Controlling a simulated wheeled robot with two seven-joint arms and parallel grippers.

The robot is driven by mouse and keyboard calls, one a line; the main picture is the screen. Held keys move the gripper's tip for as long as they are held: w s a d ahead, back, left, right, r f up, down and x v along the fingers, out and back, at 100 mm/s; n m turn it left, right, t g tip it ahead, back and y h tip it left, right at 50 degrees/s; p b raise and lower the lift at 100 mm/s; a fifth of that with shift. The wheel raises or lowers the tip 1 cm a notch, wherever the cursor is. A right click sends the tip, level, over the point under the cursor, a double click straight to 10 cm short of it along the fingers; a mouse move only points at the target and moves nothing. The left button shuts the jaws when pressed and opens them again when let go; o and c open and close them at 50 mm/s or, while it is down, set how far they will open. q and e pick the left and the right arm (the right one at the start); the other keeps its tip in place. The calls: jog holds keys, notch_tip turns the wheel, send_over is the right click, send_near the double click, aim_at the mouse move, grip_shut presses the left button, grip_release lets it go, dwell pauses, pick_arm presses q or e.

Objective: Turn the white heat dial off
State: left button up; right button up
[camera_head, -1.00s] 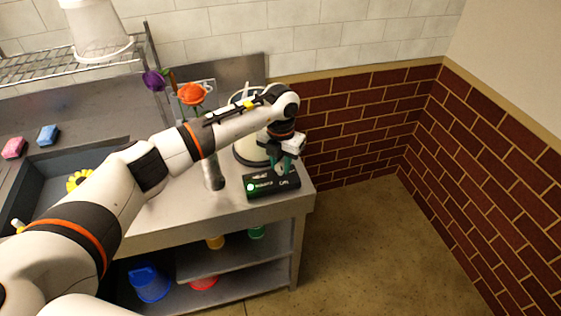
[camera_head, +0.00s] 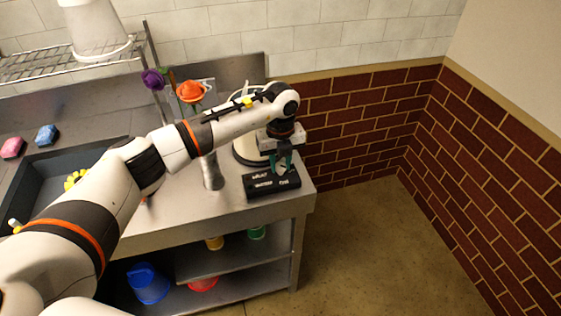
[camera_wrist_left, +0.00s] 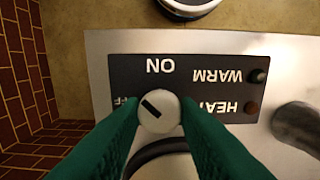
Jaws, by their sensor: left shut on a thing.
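The white heat dial (camera_wrist_left: 159,111) sits on a black control panel (camera_wrist_left: 180,75) at the right end of the steel counter. My left gripper (camera_head: 281,168) is over the panel, and its green fingers are shut on the dial, one on each side. In the left wrist view the dial's black mark slants toward the upper left, near the partly hidden OFF lettering. ON shows above the dial. The WARM lamp (camera_wrist_left: 258,76) and the HEAT lamp (camera_wrist_left: 252,107) look dark. My right gripper is not in view.
A pale round vessel (camera_head: 246,148) stands behind the panel, partly hidden by my arm. A grey cylinder (camera_head: 212,172) stands left of the panel. An orange flower (camera_head: 191,91) and a purple flower (camera_head: 153,79) stand farther back. Open floor lies right of the counter.

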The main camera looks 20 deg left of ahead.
aim_at(280, 165)
pick_arm(q)
jog(key=n, duration=0.4)
jog(key=shift+r+n, duration=0.1)
jog(key=shift+n, duration=0.2)
jog(key=n, duration=0.4)
jog(key=shift+p, duration=0.35)
jog(key=shift+n, duration=0.3)
jog(key=o, duration=1)
jog(key=shift+c, duration=0.2)
notch_tip(280, 165, up, 12)
jog(key=b, duration=0.3)
